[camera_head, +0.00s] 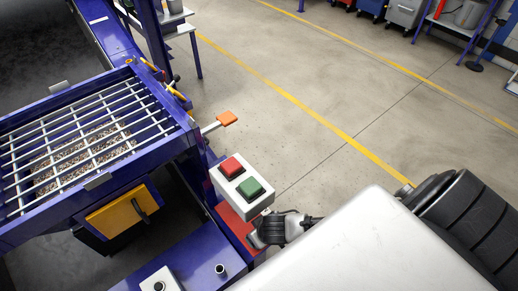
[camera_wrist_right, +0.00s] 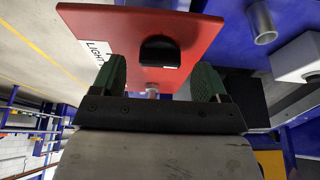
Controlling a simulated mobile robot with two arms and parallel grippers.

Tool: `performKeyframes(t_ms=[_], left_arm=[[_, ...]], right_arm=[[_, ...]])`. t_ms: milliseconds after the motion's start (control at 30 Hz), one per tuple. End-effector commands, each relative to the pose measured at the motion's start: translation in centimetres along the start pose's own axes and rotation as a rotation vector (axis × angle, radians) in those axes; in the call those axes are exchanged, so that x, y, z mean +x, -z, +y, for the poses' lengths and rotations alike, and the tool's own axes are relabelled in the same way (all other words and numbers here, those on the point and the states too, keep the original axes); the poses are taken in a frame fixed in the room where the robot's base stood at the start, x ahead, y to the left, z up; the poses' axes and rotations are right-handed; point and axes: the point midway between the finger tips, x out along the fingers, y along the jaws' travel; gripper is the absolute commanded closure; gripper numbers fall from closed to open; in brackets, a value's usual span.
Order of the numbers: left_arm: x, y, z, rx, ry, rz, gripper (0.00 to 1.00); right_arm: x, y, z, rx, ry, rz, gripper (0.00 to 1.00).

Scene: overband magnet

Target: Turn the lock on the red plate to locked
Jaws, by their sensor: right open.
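The red plate (camera_head: 238,227) shows in the head view below the white button box, partly hidden by it and by my right gripper (camera_head: 268,232). In the right wrist view the red plate (camera_wrist_right: 205,38) fills the top middle. A black knob (camera_wrist_right: 160,50) stands out from it, and a small metal stub (camera_wrist_right: 152,89) shows lower down. I cannot tell whether the knob or the stub is the lock, or its setting. My right gripper (camera_wrist_right: 160,68) is open, its green fingers spread to either side below the knob, apart from it. My left gripper is not in view.
The white box with red and green buttons (camera_head: 242,186) stands close to my right gripper. A blue frame with a metal grate (camera_head: 85,140) is at left. An orange-ended lever (camera_head: 226,118) sticks out behind the box. Open floor (camera_head: 300,60) lies beyond.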

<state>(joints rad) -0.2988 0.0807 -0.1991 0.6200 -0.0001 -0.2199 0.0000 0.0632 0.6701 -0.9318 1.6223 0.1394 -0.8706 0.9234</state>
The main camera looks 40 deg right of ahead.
Motion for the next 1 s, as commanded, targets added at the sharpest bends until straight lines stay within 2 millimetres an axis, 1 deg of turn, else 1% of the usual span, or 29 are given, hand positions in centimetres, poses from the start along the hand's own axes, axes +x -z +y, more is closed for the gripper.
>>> performKeyframes(t_ms=[33, 167, 467, 567, 700, 800, 900, 1000], left_arm=[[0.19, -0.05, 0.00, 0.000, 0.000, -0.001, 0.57], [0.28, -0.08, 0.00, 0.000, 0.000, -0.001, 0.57], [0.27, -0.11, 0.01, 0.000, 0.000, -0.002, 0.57], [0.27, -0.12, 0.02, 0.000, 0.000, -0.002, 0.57], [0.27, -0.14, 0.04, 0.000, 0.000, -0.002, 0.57], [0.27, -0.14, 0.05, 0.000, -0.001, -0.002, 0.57], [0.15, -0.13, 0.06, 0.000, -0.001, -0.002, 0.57], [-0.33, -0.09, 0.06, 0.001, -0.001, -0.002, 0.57]], right_arm=[[0.66, 0.03, 0.00, 0.000, -0.001, 0.001, 0.26], [1.42, 0.02, 0.01, 0.000, 0.000, 0.000, 0.26], [1.58, 0.04, -0.01, -0.001, 0.001, 0.001, 0.26], [1.57, 0.03, 0.00, -0.001, 0.000, 0.001, 0.39], [1.57, 0.02, 0.01, -0.001, 0.000, 0.001, 0.61], [1.56, 0.02, 0.01, -0.001, 0.000, 0.001, 0.75], [1.51, 0.03, 0.02, -0.008, 0.003, 0.000, 0.75], [1.39, 0.07, 0.10, -0.053, 0.020, -0.002, 0.75]])
